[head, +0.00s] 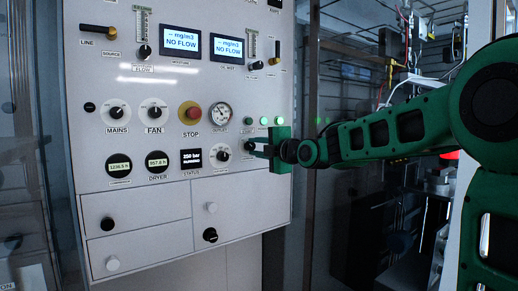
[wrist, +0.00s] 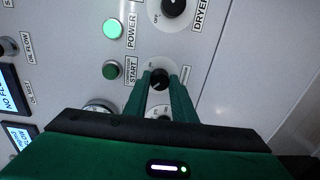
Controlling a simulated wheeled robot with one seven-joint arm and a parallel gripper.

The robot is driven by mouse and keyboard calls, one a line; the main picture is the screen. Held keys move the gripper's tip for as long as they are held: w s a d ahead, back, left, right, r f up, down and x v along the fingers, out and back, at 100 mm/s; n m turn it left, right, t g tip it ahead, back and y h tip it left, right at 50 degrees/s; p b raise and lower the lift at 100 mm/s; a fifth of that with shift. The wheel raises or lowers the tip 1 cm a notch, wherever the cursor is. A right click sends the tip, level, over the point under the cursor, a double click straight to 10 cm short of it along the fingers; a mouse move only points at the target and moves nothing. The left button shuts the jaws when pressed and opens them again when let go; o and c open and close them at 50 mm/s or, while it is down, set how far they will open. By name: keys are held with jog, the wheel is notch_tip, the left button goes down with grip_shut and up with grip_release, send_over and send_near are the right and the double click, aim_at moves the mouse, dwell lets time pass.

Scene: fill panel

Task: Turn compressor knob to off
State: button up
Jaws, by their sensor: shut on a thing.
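The compressor knob (wrist: 160,79) is a small black knob on a pale round dial, below the dryer knob and beside the compressor start button in the wrist view. My gripper (wrist: 160,82) has one green finger on each side of it and is shut on it. In the head view my gripper (head: 256,148) is at the right edge of the panel, and its fingers mostly cover the knob there. The knob's pointer and the markings around it are too small and too covered to read.
The white panel (head: 150,195) carries several dials, displays and drawers. Close to my gripper are the dryer knob (wrist: 172,6), the dark green start button (wrist: 112,70) and the lit power button (wrist: 113,28). The red stop button (head: 190,113) is further left.

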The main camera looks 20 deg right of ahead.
jog(key=shift+d, duration=0.2)
jog(key=o, duration=1.1)
jog(key=shift+w, duration=0.15)
jog(key=shift+c, duration=0.2)
jog(key=shift+a, duration=0.1)
jog(key=v, duration=1)
jog(key=shift+s, duration=0.4)
